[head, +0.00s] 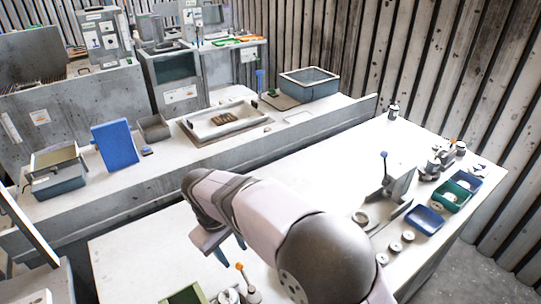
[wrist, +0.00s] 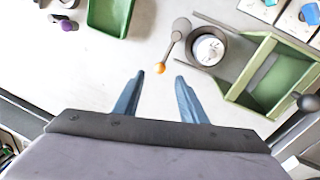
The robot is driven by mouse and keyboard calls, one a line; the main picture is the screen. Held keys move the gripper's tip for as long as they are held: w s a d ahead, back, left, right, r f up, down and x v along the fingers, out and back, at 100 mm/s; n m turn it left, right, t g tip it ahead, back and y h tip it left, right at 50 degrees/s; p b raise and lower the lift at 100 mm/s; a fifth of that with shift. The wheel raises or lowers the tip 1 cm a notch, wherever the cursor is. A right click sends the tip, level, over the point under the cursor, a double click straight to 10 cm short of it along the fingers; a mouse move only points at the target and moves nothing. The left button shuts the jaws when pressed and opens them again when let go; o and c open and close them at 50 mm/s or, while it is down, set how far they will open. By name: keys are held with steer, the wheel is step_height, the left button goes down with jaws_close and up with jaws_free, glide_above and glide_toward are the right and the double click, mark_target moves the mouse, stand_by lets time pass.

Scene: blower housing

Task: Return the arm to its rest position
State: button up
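My gripper (wrist: 160,95) is in the wrist view, with its two blue fingers apart and nothing between them. Below it lies the white table top (wrist: 70,75). In the head view my arm reaches over the white table (head: 130,262) from the lower right, and my gripper (head: 222,250) hangs low, partly hidden by the arm. An orange-tipped lever (wrist: 161,66) lies ahead of the fingertips, beside a round dark-rimmed fixture (wrist: 208,47).
A green frame (wrist: 262,75) stands right of the fingers, and a green tray (wrist: 110,15) lies at upper left. In the head view a blue-handled press (head: 388,180), a blue tray (head: 424,219) and a green tray (head: 452,195) stand at right. The table's left part is clear.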

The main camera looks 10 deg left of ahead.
steer(key=s+d+r+m+g+p, duration=0.1)
steer(key=d+r+m+p, duration=0.2)
steer(key=d, duration=0.8)
steer(key=s+d+r+m+p, duration=0.1)
steer(key=d+r+m+p, duration=0.25)
steer(key=d, duration=0.65)
steer(key=s+d+m+y+p, duration=0.1)
steer(key=s+d+m+p, duration=0.3)
steer(key=s+d, duration=0.6)
steer(key=shift+s+d+r+m+g, duration=0.3)
steer(key=shift+d+r+m+g, duration=0.15)
steer(key=shift+d, duration=0.4)
